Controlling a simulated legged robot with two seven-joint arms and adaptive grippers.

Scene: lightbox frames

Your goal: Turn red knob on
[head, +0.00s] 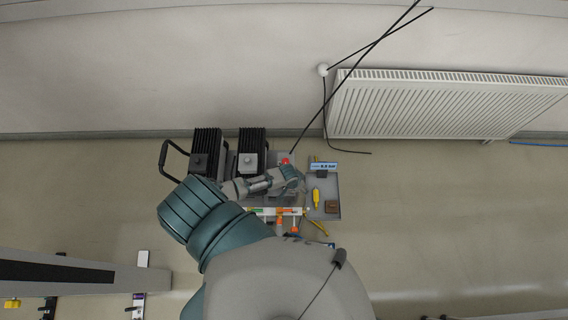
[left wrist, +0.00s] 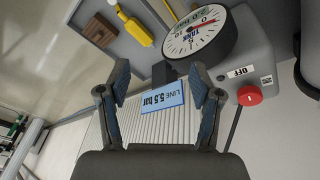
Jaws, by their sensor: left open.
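The red knob (left wrist: 249,95) sits on a grey housing (left wrist: 262,62) at the right of the left wrist view, beside a label reading OFF (left wrist: 240,72). In the head view the red knob (head: 285,161) shows just beyond my left gripper (head: 300,184). In the left wrist view my left gripper (left wrist: 160,78) is open, with nothing between its fingers. The knob lies outside and to the right of its right finger, apart from it. My right gripper is not in view.
A round gauge (left wrist: 200,32) and a blue LINE 5.5 bar sign (left wrist: 162,97) are close by. A grey tray (head: 329,213) holds a yellow tool (head: 316,197) and a brown block (head: 331,206). Black finned units (head: 206,148) stand left. A radiator (head: 440,105) is on the wall.

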